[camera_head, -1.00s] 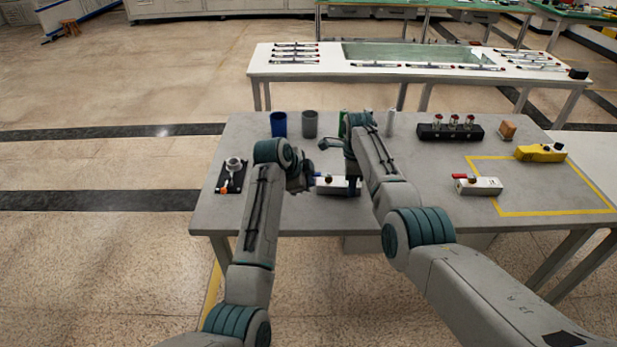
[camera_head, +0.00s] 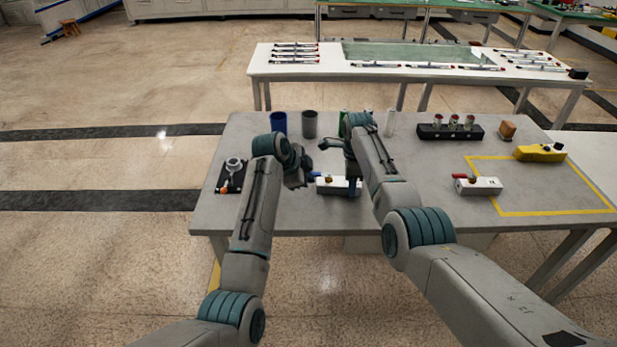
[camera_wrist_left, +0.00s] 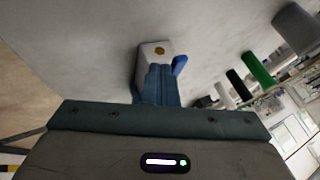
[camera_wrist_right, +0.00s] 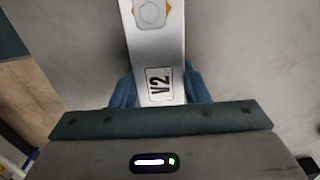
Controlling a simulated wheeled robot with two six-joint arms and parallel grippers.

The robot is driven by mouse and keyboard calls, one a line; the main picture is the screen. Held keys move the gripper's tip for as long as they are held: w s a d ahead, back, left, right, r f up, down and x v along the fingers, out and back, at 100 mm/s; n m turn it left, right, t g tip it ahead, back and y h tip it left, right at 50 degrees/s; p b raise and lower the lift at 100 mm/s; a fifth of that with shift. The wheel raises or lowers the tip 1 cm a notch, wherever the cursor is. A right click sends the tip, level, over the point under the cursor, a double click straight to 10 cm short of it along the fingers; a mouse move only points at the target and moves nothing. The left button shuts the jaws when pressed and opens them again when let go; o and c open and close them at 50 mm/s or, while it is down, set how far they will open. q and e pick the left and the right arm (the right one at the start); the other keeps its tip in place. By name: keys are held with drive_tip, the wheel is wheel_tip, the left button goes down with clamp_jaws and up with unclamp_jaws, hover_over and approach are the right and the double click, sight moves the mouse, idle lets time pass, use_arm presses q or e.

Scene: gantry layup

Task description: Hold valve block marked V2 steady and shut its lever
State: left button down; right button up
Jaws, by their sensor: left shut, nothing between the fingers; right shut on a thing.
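The white valve block (camera_head: 338,191) with a brass fitting on top sits at the middle of the grey table; its V2 label (camera_wrist_right: 160,85) shows in the right wrist view. My right gripper (camera_head: 354,187) is shut on its right end, fingers on both sides. The blue lever (camera_head: 315,175) reaches left from the block in the head view; it also shows beside the block in the left wrist view (camera_wrist_left: 180,64). My left gripper (camera_wrist_left: 157,88) is shut and empty, close to the block's left end; whether it touches the lever is unclear.
A second white block with a red lever (camera_head: 480,187) stands to the right, near a yellow-outlined area with a yellow block (camera_head: 540,153). A black plate (camera_head: 231,178) with a white ring part lies left.

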use_arm(q)
drive_tip(key=shift+w+a+m, duration=0.1)
drive_tip(key=shift+w+m, duration=0.1)
drive_tip(key=shift+m, duration=0.1)
drive_tip(key=w+m+g, duration=0.1)
drive_tip(key=m+g+h, duration=0.1)
drive_tip(key=m, duration=0.1)
drive_tip(key=shift+w+a, duration=0.25)
drive_tip(key=shift+w, duration=0.15)
drive_tip(key=w+m+g, duration=0.1)
drive_tip(key=w+m+g+h, duration=0.1)
drive_tip(key=m, duration=0.1)
drive_tip(key=shift+d, duration=0.1)
drive_tip(key=shift+w+d, duration=0.3)
drive_tip(key=shift+w, duration=0.6)
drive_tip(key=shift+w+d, duration=0.3)
drive_tip(key=shift+w, duration=0.2)
drive_tip(key=shift+d, duration=0.1)
drive_tip(key=shift+s, duration=0.1)
